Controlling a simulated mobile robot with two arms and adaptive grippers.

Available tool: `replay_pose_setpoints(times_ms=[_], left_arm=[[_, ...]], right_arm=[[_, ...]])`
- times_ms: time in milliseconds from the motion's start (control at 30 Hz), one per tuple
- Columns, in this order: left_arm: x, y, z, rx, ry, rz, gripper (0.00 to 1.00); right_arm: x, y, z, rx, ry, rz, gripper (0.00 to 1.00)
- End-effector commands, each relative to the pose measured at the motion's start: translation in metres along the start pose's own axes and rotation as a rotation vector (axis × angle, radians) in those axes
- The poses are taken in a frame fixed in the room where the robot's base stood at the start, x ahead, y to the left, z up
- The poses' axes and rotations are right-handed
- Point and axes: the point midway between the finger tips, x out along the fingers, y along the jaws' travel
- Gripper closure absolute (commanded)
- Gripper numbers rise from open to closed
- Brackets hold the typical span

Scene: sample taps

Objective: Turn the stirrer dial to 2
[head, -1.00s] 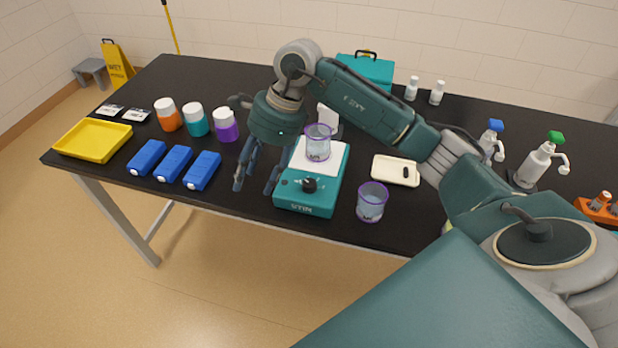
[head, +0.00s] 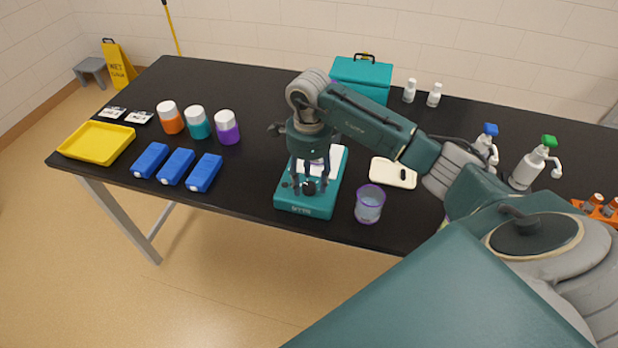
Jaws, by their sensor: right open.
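The teal stirrer (head: 328,206) stands near the front edge of the table, with a white top plate (head: 336,158). Its black dial (head: 309,187) is on the sloped front face, above the STIR lettering. My right gripper (head: 308,190) is over the front of the stirrer, fingers pointing down, open, with one finger on each side of the dial. I cannot tell whether the fingers touch it. The dial's pointer is too small to read. A beaker on the plate (head: 317,167) is mostly hidden behind the gripper. My left gripper is not in view.
A purple-rimmed beaker (head: 369,204) stands just right of the stirrer. A cream tray (head: 393,173) lies behind it. Several blue boxes (head: 176,166) and lidded jars (head: 198,123) are to the left, beside a yellow tray (head: 97,143).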

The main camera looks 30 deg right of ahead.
Motion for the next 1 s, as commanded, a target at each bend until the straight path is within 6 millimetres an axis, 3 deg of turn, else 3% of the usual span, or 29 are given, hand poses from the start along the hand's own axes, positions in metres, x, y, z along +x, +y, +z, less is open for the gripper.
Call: replay_pose_setpoints(times_ms=[367, 600, 1000], left_arm=[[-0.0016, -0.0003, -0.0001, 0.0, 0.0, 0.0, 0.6], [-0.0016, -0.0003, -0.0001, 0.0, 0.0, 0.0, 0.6], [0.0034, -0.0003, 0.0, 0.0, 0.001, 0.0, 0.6]], right_arm=[[0.0069, 0.0004, 0.0002, -0.001, 0.0, 0.001, 0.52], [0.0067, 0.0004, 0.0002, -0.001, 0.0, 0.001, 0.98], [0.0077, 0.0, -0.0004, 0.063, 0.001, 0.0, 0.98]])
